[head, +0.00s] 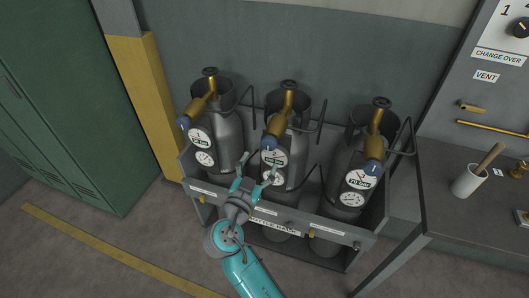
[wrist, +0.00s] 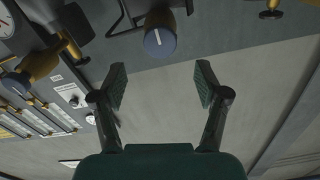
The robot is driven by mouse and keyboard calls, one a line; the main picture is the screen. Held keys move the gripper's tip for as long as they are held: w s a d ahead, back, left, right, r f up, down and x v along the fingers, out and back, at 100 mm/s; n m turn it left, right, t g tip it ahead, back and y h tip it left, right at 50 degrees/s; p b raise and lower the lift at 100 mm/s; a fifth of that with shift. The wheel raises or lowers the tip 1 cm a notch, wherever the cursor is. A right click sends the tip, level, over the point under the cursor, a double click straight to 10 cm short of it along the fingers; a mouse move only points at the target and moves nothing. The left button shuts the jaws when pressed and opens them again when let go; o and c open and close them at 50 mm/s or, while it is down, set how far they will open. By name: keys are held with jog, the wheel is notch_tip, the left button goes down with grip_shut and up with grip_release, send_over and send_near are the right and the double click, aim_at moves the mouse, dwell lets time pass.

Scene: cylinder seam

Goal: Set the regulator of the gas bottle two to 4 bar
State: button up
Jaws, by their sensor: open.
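The middle gas bottle (head: 296,165) stands upright in the rack and has a brass regulator (head: 282,112) on top. The regulator's blue knob (head: 268,143) faces forward, above a white round gauge (head: 274,159). A lower gauge is partly hidden by my gripper, and the pressure reading is too small to tell. My gripper (head: 257,170) is open and empty in front of this bottle, just below the knob. In the wrist view, a blue knob (wrist: 160,42) with a pale mark lies beyond and between my open fingers (wrist: 160,85), apart from them.
Similar bottles stand at left (head: 214,125) and right (head: 352,170), each with a blue-knobbed regulator. The rack's front rail (head: 330,232) and bent metal handles are close by. A green locker (head: 70,100) stands at left, a grey bench (head: 470,225) at right.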

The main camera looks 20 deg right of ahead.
jog(key=v, duration=0.3)
jog(key=shift+s, duration=0.15)
dwell(0.4)
jog(key=s+d+f+n+g+y, duration=0.1)
jog(key=s+d+f+n+y, duration=0.3)
jog(key=s+f, duration=0.55)
jog(key=s+d+f+n+y, duration=0.1)
jog(key=s+f+n+y, duration=0.45)
jog(key=s+f, duration=0.4)
jog(key=s+d+r, duration=0.1)
jog(key=s+r, duration=0.4)
jog(key=s, duration=0.7)
jog(key=s+d+r+t+y, duration=0.1)
jog(key=s+r, duration=0.5)
jog(key=s, duration=0.6)
jog(key=shift+s, duration=0.35)
